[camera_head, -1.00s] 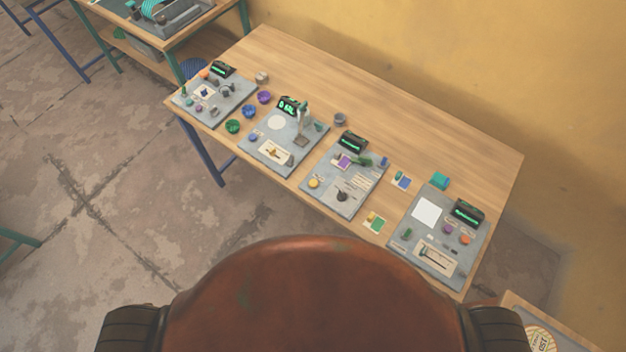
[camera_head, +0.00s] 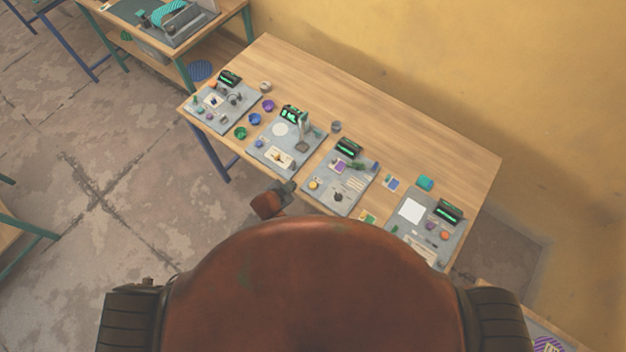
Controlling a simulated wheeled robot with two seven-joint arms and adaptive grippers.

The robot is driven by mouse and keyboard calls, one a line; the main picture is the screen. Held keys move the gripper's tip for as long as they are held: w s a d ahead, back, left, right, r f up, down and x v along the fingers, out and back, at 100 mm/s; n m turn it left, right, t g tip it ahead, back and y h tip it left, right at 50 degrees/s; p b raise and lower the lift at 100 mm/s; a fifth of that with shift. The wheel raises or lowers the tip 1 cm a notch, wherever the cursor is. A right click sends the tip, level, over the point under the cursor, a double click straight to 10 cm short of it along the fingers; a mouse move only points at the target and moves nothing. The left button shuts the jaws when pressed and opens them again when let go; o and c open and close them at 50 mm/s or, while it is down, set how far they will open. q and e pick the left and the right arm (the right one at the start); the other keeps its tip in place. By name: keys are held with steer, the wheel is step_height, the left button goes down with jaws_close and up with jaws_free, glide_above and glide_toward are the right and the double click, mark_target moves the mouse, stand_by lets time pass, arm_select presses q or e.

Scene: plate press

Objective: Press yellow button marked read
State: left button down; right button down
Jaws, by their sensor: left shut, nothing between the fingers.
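A yellow button (camera_head: 314,184) sits near the lower left corner of a grey panel (camera_head: 350,205) on the wooden table. It is the only yellow round button that I can make out; its marking is too small to read. My left gripper (camera_head: 288,187) shows just above my rust-coloured body, at the table's front edge. It is shut and empty, to the left of the yellow button and apart from it in the picture. My right gripper is not in view.
The same panel carries a green-lit display (camera_head: 348,147), a dark knob (camera_head: 338,197) and a purple piece. Other grey panels stand on both sides, with several small bowls (camera_head: 254,118) between the left ones.

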arm_select(q)
steer(key=d+r+m+h+p, duration=0.1)
steer(key=d+r+m, duration=0.3)
steer(key=d+r, duration=0.4)
step_height(320, 180, up, 2)
steer(key=shift+w+r+t+p, duration=0.2)
steer(key=shift+w+t+p, duration=0.1)
steer(key=shift+p, duration=0.6)
steer(key=shift+d+f, duration=0.1)
steer(key=b, duration=0.8)
glide_above(312, 186)
step_height(312, 186, down, 7)
steer(key=shift+s+r, duration=0.1)
steer(key=shift+s, duration=0.05)
steer(key=shift+f, duration=0.85)
steer(key=shift+f, duration=0.1)
